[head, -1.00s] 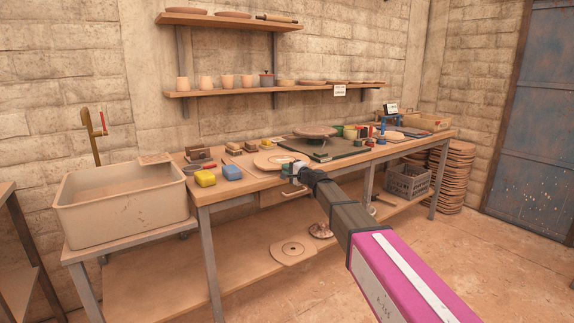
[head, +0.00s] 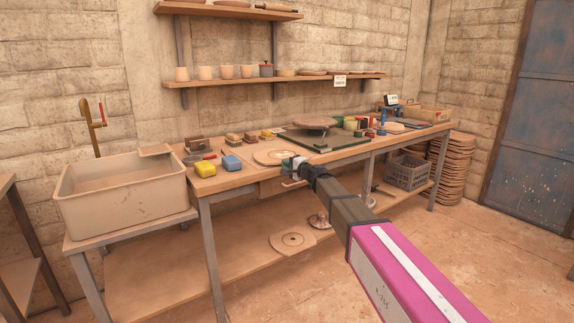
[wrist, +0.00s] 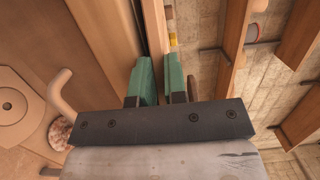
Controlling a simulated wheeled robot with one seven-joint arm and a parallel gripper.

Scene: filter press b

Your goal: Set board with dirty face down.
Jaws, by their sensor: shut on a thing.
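The pale round-cornered board (head: 270,157) lies flat on the bench, near the front edge, with a ring mark on its upper face. Which face is dirty cannot be told at this size. My gripper (head: 291,168) is at the board's front right, at the bench edge. In the wrist view its green fingers (wrist: 161,82) are close together with a thin tan edge between them. It is shut on what looks like the board's rim, seen edge-on. My gripper hides part of the board in the head view.
A yellow sponge (head: 205,169) and a blue sponge (head: 232,164) lie left of the board. The sink (head: 120,197) is at the left. Another board (head: 293,242) lies on the lower shelf. A drawer handle (wrist: 60,92) is near my gripper.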

